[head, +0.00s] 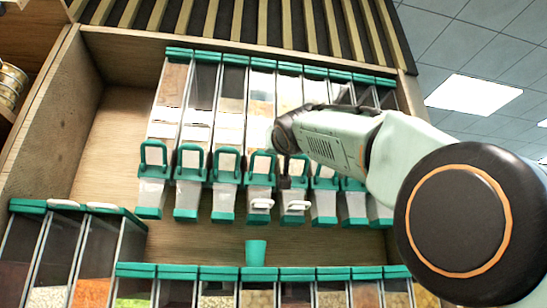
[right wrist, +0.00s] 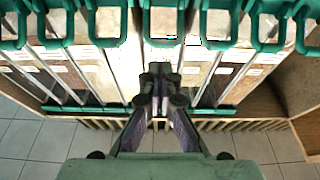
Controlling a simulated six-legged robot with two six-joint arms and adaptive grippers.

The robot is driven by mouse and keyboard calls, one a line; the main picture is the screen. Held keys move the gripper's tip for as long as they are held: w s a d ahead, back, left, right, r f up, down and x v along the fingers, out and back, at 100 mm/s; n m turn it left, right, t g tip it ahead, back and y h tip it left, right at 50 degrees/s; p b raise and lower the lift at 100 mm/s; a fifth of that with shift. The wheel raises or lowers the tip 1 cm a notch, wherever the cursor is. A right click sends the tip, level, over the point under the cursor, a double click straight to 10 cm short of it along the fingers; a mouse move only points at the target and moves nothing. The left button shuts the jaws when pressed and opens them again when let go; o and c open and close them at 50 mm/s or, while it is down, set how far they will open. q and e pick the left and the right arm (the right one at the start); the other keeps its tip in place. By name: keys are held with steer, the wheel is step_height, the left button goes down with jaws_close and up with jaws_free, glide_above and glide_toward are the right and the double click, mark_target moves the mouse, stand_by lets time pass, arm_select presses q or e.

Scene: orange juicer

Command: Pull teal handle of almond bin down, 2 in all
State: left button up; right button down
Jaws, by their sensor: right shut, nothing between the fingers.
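A row of clear bins with teal lids and teal loop handles (head: 227,163) hangs on the wooden shelf. Labels are too small to read, so I cannot tell which bin holds almonds. My right gripper (head: 286,183) points down at the handle of a bin near the middle of the row. In the right wrist view its fingers (right wrist: 160,88) are shut and empty, just below a teal handle (right wrist: 146,22) in the picture. I cannot tell whether they touch it. All the handles I can see clearly stand up. My left gripper is not in view.
A teal cup (head: 256,252) stands below the middle bins. A lower row of teal-lidded bins (head: 219,272) runs along the bottom, with more bins (head: 67,206) at left. The wooden side panel (head: 48,130) bounds the shelf at left. Neighbouring handles are close together.

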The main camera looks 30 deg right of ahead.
steer(key=shift+b+v, duration=0.4)
steer(key=shift+v, duration=0.45)
steer(key=shift+w+f, duration=0.15)
steer(key=shift+w, duration=0.1)
steer(key=shift+s, duration=0.2)
steer(key=shift+w, duration=0.15)
steer(key=w+d+r+p, duration=0.1)
steer(key=w+r+p, duration=0.3)
steer(key=w+p, duration=0.2)
steer(key=shift+d+p, duration=0.35)
steer(key=shift+p, duration=0.7)
